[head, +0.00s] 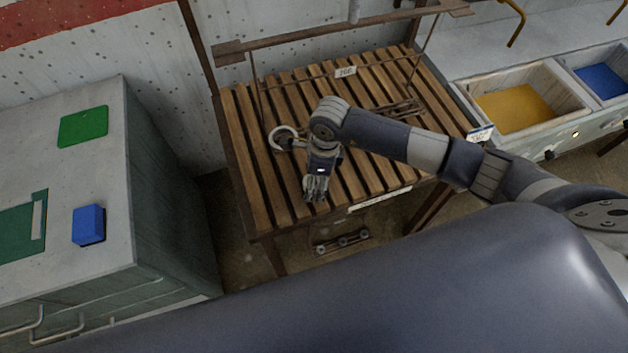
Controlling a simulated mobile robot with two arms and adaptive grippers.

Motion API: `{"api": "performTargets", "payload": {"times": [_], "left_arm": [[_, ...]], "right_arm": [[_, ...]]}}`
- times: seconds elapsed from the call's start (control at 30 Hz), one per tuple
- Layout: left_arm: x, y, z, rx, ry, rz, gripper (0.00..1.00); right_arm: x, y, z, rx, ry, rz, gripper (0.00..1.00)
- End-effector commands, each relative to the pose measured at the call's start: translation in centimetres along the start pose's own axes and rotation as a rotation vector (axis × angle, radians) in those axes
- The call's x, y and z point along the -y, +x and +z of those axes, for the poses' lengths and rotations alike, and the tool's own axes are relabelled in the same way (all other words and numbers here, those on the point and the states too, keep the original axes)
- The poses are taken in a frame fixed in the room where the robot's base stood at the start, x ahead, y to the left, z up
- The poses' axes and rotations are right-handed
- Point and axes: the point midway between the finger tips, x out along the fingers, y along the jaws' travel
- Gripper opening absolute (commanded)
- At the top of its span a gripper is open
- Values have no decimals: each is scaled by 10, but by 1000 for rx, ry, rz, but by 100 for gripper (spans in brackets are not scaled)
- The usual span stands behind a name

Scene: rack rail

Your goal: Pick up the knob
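I cannot make out the knob for certain in the head view. My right arm comes in from the right over the slatted wooden table (245,185). My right gripper (316,190) hangs over the table's front part with its fingers pointing down. The fingers look close together, but they are too small to tell whether they are shut, and I see nothing clearly held. A pale ring (283,138) shows just left of the wrist. My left gripper is not in view.
A metal rail (400,108) lies on the table behind my arm. A small rail piece with round parts (341,241) is on the floor. A grey cabinet (95,170) with a blue block (88,225) stands left. A basin with a yellow bottom (515,108) is right.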

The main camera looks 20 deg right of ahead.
Motion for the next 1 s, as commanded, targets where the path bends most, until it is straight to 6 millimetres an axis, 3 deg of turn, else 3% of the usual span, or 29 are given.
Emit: {"api": "performTargets", "payload": {"times": [0.1, 0.3, 0.33, 0.77, 1.0], "left_arm": [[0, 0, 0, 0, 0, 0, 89], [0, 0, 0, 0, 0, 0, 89], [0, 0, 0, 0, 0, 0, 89], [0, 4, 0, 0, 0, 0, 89], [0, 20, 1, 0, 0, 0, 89]], "right_arm": [[0, 0, 0, 1, 0, 0, 69], [0, 0, 0, 1, 0, 0, 23], [0, 0, 0, 1, 0, 0, 20], [1, -6, 2, 3, 0, -2, 20], [2, -33, 5, 5, -1, -7, 20]]}}
